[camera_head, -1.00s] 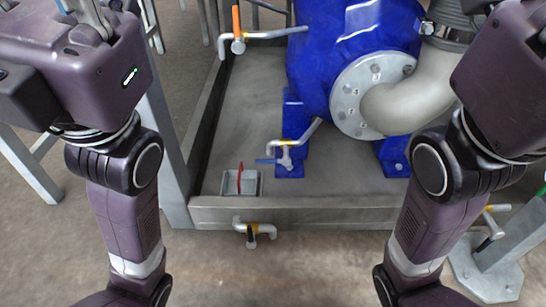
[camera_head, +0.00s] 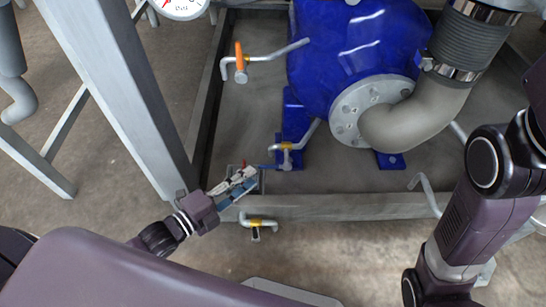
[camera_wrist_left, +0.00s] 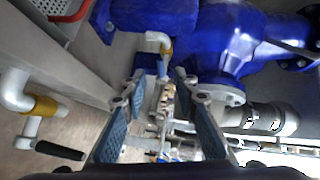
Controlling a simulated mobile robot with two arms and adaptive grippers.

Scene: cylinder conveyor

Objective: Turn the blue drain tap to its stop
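The blue drain tap (camera_head: 268,167) has a thin blue lever on a small pipe with a yellow band, low at the front of the blue pump. The lever points left in the head view. My left gripper (camera_head: 250,178) is just left of and in front of the lever. In the left wrist view the fingers (camera_wrist_left: 161,88) stand apart, with the tap's pipe and yellow band (camera_wrist_left: 165,46) just beyond them. I cannot tell whether a finger touches the lever. My right arm is at the right, with its gripper out of view.
The blue pump (camera_head: 350,40) stands in a grey metal tray with a raised rim (camera_head: 350,207). An orange-handled tap (camera_head: 239,62) is farther back, and a black-handled tap (camera_head: 257,224) hangs outside the front rim. A grey post (camera_head: 120,95) stands left.

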